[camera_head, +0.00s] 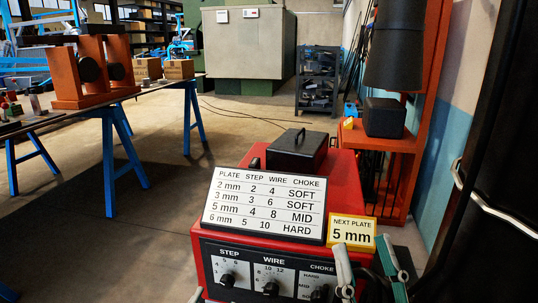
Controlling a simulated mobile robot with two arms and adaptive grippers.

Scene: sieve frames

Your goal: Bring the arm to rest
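My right gripper (362,242) is at the bottom right, in front of the red machine's right front edge. Its two pale fingers stand apart with nothing seen between them. A small pale tip at the bottom edge, left of the machine, may be part of my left gripper (197,296); its state cannot be told. The red machine (335,180) has a black front panel with STEP (228,280), WIRE (271,288) and CHOKE (319,293) knobs. Its lower part is cut off, and my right gripper partly hides the CHOKE side. The exact knob settings are hard to read.
A settings chart (265,205) and a yellow "NEXT PLATE 5 mm" card (352,232) stand on the machine. A black case (297,152) sits behind them. An orange rack (425,100) stands right, near a dark door with a handle. A blue-legged table (150,88) is left; open floor lies between.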

